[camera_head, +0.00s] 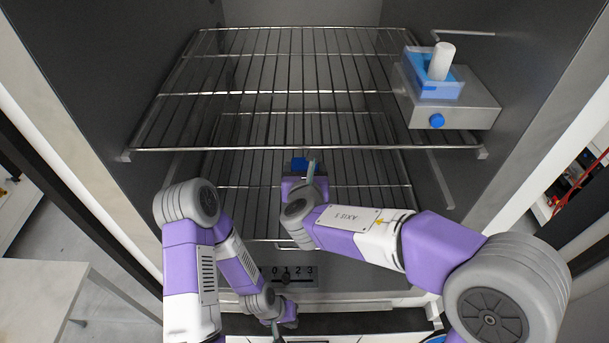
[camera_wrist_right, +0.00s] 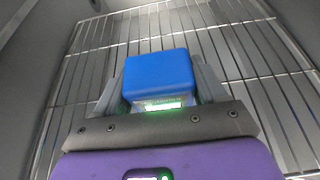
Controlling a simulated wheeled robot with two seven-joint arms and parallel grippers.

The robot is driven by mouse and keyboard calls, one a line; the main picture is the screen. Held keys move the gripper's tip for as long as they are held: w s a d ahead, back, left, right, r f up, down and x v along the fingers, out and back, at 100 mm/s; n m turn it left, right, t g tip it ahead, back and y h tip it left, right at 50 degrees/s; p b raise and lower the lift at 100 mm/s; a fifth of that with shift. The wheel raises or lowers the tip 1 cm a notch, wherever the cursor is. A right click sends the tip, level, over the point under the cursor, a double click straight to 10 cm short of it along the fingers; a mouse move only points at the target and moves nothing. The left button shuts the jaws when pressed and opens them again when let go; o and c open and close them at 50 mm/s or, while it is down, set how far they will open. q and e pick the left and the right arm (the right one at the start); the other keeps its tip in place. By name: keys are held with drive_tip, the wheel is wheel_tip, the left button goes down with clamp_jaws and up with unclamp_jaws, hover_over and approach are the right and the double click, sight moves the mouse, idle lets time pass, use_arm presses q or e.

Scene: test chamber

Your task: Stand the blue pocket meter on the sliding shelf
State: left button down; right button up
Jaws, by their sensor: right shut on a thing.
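The blue pocket meter (camera_head: 299,163) is between the fingers of my right gripper (camera_head: 308,170), at the front of the chamber. In the right wrist view the blue meter (camera_wrist_right: 158,78) sits between both fingers, with a lit green strip on its near side. Wire bars show beyond it; I cannot tell whether it touches them. There are two wire shelves, an upper one (camera_head: 270,93) and a lower one (camera_head: 240,187); I cannot tell which slides. My left gripper (camera_head: 278,331) is low, in front of the chamber, small and partly cut off; its jaws are unclear.
A grey box (camera_head: 470,112) with a blue knob stands on the upper shelf's right side, carrying a clear blue container (camera_head: 435,88) with a white cylinder. The rest of the upper shelf is bare. A panel with digits (camera_head: 290,275) is below the lower shelf. A pale table (camera_head: 35,300) stands at left.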

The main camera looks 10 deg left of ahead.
wheel_tip(320, 180, down, 2)
drive_tip(key=shift+f, duration=0.25)
drive_tip(key=o, duration=0.8)
drive_tip(key=shift+f, duration=0.15)
drive_tip(key=o, duration=0.5)
drive_tip(key=shift+c, duration=0.2)
